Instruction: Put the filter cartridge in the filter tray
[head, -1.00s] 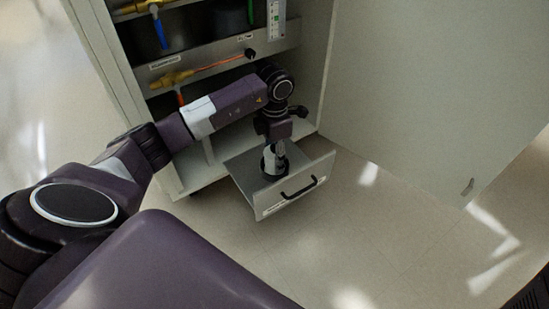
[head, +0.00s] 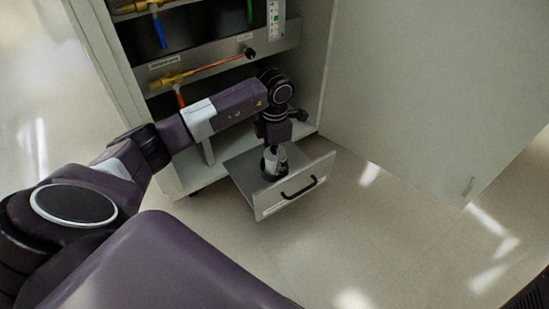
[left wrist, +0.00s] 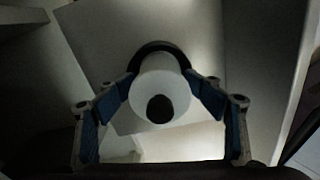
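The filter cartridge (head: 271,163) is a white cylinder with a dark band at its lower end. It stands upright inside the pulled-out grey drawer (head: 243,168), which looks like the filter tray; I cannot tell whether it touches the floor of it. My left gripper (head: 274,150) points down from above. In the left wrist view the cartridge (left wrist: 160,80) shows its white end with a black knob, and a black ring behind it. The blue-padded fingers of the left gripper (left wrist: 163,92) press on it from both sides. My right gripper is out of view.
The drawer front has a black handle (head: 299,189). The open cabinet (head: 115,70) rises behind, with a yellow valve (head: 172,79) and orange tube on a shelf above. Its big door (head: 430,90) stands open at right. The floor (head: 350,230) in front is clear.

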